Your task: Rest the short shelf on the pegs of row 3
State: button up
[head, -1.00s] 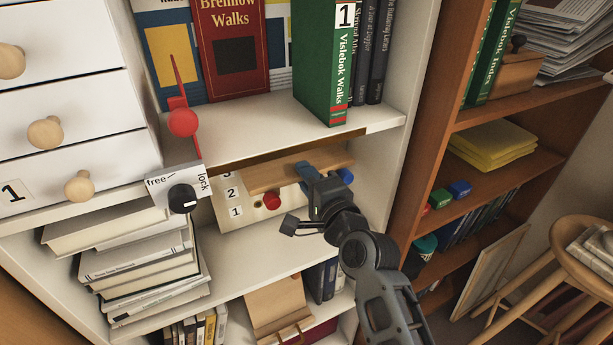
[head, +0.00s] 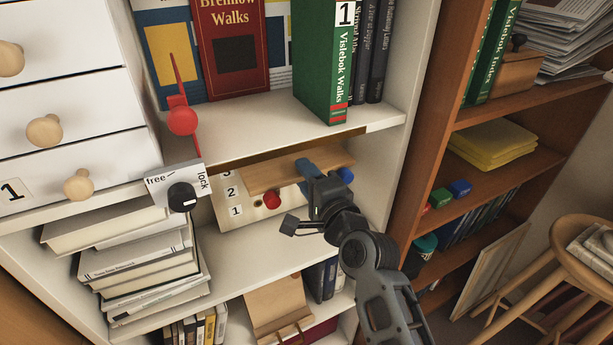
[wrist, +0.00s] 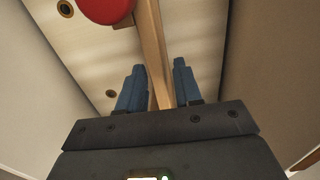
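The short shelf (head: 275,177) is a plain wooden plank, held roughly level in front of a pale peg panel (head: 247,213) inside the white bookcase. My gripper (head: 307,167) has blue fingers on either side of the plank. In the wrist view the plank (wrist: 153,50) runs between the fingertips (wrist: 158,85), which look closed on it. A red peg (head: 271,200) and a blue peg (head: 346,174) stick out below the plank. Row labels 1 and 2 show at the panel's left; label 3 is partly covered. Pegs behind the plank, if any, are hidden.
A white bookcase board (head: 290,133) with books is close above. A free/lock dial (head: 182,197) and a red lever (head: 182,120) stand at the left, above stacked books (head: 140,265). The bookcase's right side wall (head: 408,100) is near my arm.

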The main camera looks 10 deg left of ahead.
jog(key=shift+p+v, duration=0.45)
jog(key=shift+v, duration=2.55)
jog(key=shift+o, duration=0.5)
jog(key=o, duration=0.5)
jog(key=shift+c, duration=0.2)
jog(key=shift+f, duration=0.1)
jog(key=shift+v, duration=2.5)
